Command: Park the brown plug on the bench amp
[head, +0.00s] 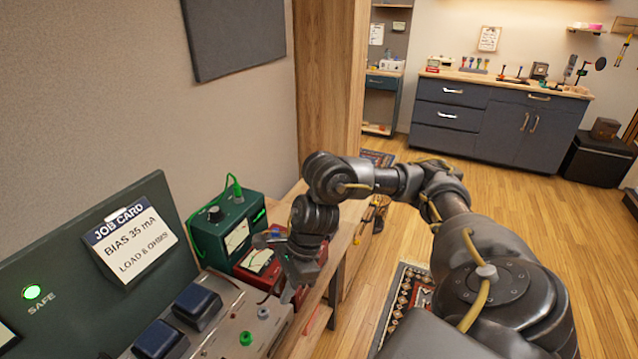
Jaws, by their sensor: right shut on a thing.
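The bench amp (225,335) is the grey chassis at the lower left, with dark blue blocks on top and a green panel behind it. A green knob or post (246,337) and a pale one (263,313) stand on its top. My right gripper (291,287) points down at the amp's right end, near the pale post. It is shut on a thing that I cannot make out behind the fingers. I cannot pick out the brown plug. My left gripper is not in view.
A green meter (215,240) with a green lead and a red meter (257,265) stand just behind the gripper. A job card (130,240) hangs on the panel beside a lit green SAFE lamp (32,292). A far cabinet (490,115) stands across open floor.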

